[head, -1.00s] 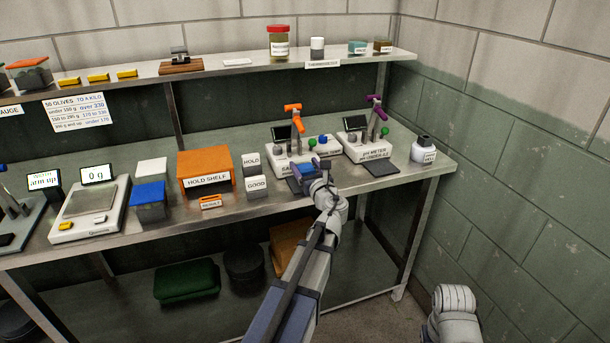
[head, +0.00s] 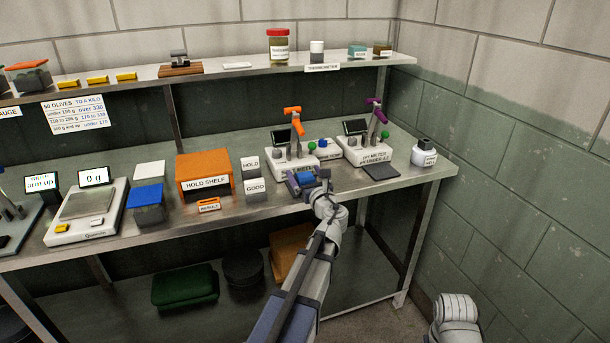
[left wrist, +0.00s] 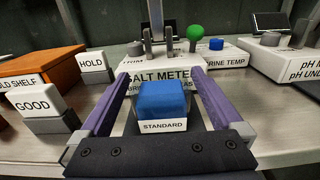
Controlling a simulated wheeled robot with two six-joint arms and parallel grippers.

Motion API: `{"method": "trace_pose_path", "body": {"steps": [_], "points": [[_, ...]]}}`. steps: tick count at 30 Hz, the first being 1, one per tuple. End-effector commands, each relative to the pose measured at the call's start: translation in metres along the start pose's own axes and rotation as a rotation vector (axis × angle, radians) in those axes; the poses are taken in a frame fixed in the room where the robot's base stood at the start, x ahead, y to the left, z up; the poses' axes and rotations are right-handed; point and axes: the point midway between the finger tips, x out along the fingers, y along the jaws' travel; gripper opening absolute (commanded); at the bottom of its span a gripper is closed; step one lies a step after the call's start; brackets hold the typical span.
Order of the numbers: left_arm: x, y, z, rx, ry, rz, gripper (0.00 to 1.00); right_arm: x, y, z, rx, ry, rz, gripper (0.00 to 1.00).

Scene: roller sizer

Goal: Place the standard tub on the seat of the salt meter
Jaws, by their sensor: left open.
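The standard tub (head: 306,177) has a blue lid, and its white STANDARD label faces me in the left wrist view (left wrist: 163,101). It stands upright at the front of the salt meter (head: 281,161), where the seat is. The seat is mostly hidden by the tub and my gripper, so I cannot see their contact clearly. My left gripper (head: 308,182) is open, with its purple fingers on either side of the tub. The left wrist view shows gaps between tub and fingers. The salt meter's white body (left wrist: 157,77) is just behind the tub.
The pH meter (head: 364,152) stands to the right, with its empty dark seat (head: 381,172). GOOD (head: 255,188) and HOLD (head: 250,166) blocks and the orange hold shelf (head: 204,170) stand left.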

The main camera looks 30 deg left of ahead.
Motion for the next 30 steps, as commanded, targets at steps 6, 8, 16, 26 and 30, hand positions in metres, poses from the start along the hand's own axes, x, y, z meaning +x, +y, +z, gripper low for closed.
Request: {"method": "trace_pose_path", "body": {"steps": [6, 8, 16, 26, 30], "points": [[-0.020, 0.001, 0.003, 0.000, 0.000, -0.002, 1.00, -0.003, 0.000, 0.000, 0.000, 0.000, 0.000, 0.50], [-0.033, 0.002, 0.003, 0.000, 0.000, -0.003, 1.00, -0.003, 0.000, 0.000, 0.000, 0.000, 0.000, 0.50], [-0.088, 0.002, 0.003, 0.000, 0.000, -0.002, 1.00, -0.003, 0.000, 0.000, 0.000, 0.000, 0.000, 0.50], [-0.119, 0.001, 0.003, 0.000, 0.000, 0.000, 1.00, -0.003, 0.000, 0.000, 0.000, 0.000, 0.000, 0.50], [-0.120, 0.000, 0.003, 0.000, 0.000, 0.000, 1.00, -0.003, 0.000, 0.000, 0.000, 0.000, 0.000, 0.50]]}}
